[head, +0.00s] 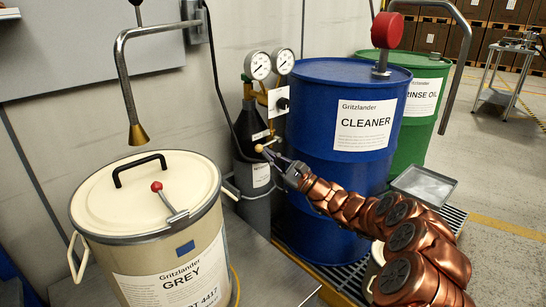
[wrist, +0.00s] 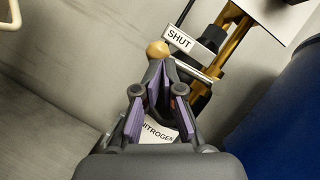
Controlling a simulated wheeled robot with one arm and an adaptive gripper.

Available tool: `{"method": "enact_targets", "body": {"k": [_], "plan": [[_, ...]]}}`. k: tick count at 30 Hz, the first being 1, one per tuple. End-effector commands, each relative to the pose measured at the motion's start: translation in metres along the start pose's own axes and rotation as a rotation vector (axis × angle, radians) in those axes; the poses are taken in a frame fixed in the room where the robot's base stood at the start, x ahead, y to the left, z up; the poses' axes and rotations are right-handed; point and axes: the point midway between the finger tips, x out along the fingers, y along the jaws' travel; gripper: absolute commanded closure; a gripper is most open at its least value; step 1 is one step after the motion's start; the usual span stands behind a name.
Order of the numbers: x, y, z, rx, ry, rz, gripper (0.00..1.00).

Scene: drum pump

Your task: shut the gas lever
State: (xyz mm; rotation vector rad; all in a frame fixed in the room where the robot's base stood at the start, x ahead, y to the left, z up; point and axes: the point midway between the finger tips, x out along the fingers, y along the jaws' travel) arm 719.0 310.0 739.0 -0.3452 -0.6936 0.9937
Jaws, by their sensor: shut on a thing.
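The gas lever is a thin silver bar with a tan ball knob (wrist: 158,49), in the upper middle of the wrist view. A white SHUT plate (wrist: 187,42) sits just beside the bar. In the head view the knob (head: 258,148) shows small in front of the dark gas cylinder (head: 246,128). My gripper (wrist: 158,70) is shut on the lever at the knob end, its purple-padded fingertips together right below the ball. In the head view my gripper (head: 271,153) reaches in from the right. The fingertips hide the exact contact.
Two gauges (head: 258,66) and a white plate with a black knob (head: 279,101) top the cylinder. The blue CLEANER drum (head: 335,95) stands close to the right, beside my arm. The beige GREY drum (head: 150,230) stands at front left, under a hanging brass nozzle (head: 138,134).

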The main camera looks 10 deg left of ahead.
Motion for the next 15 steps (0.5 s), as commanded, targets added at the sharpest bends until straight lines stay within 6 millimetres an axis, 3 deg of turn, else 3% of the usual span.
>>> {"method": "enact_targets", "body": {"k": [10, 15], "plan": [[0.005, 0.006, 0.002, 0.001, -0.006, 0.013, 1.0], [-0.006, 0.005, 0.001, 0.003, -0.004, 0.011, 1.0]]}}
